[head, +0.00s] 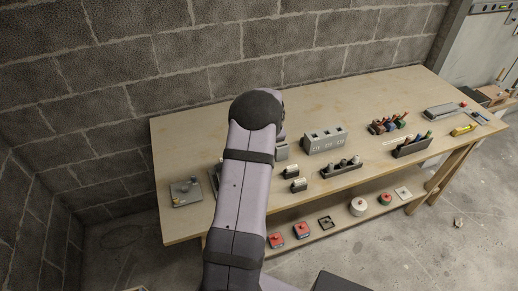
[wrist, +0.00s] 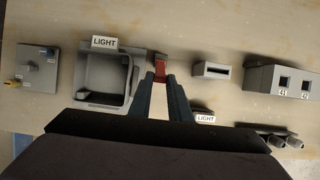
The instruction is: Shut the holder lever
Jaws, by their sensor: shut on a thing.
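The grey holder (wrist: 80,90) with a "LIGHT" label (wrist: 104,43) stands left of my gripper in the wrist view, and its squarish bay looks empty. The holder lever (wrist: 160,67) shows a red end just right of the holder. My gripper (wrist: 159,76) is shut on this red end, with one finger on each side of it. The rest of the lever is mostly hidden by the fingers. In the head view my arm hides the gripper, the lever and most of the holder.
A plate with small knobs (head: 186,192) lies left of the holder. A slotted grey block (wrist: 211,70) and a block with square openings (head: 323,140) stand to the right. A "LIGHT"-labelled piece (wrist: 205,117) lies close by my right finger. Dark racks (head: 341,170) stand farther right.

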